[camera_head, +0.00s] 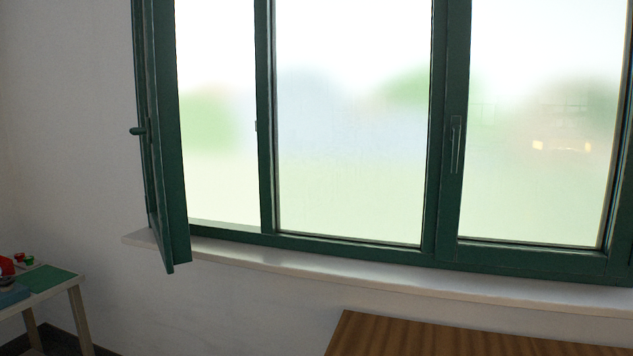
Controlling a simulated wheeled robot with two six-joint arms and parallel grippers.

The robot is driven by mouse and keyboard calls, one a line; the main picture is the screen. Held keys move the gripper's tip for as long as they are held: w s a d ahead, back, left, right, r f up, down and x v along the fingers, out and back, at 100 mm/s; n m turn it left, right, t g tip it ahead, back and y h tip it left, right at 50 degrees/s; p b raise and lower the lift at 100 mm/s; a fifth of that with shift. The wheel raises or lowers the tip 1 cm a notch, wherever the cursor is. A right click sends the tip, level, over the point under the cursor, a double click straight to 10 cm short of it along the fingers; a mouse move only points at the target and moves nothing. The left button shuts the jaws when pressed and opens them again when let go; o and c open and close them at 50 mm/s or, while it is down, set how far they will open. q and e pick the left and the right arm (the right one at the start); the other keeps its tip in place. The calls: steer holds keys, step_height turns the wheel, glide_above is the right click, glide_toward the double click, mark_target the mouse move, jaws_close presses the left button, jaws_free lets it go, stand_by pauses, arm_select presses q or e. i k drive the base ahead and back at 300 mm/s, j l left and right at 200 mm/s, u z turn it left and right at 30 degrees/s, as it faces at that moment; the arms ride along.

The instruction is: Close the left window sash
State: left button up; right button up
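The left window sash (169,150) has a dark green frame and stands open, swung into the room and seen nearly edge-on. Its handle (138,131) sticks out on its left side. To its right is the open gap in the green window frame (266,130), with blurred greenery outside. The lower corner of the sash hangs in front of the white sill (300,262). Neither of my grippers is in view.
The middle pane and the right sash with its handle (455,145) sit flush in the frame. A striped wooden table (430,338) stands below at right. A small table (55,283) with red and green items stands at lower left.

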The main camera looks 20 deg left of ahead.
mark_target(154, 30)
steer(key=k+j+u, duration=0.25)
steer(key=j+u, duration=0.25)
steer(key=k+j+u, duration=0.25)
steer(key=j+u, duration=0.25)
steer(key=j, duration=0.2)
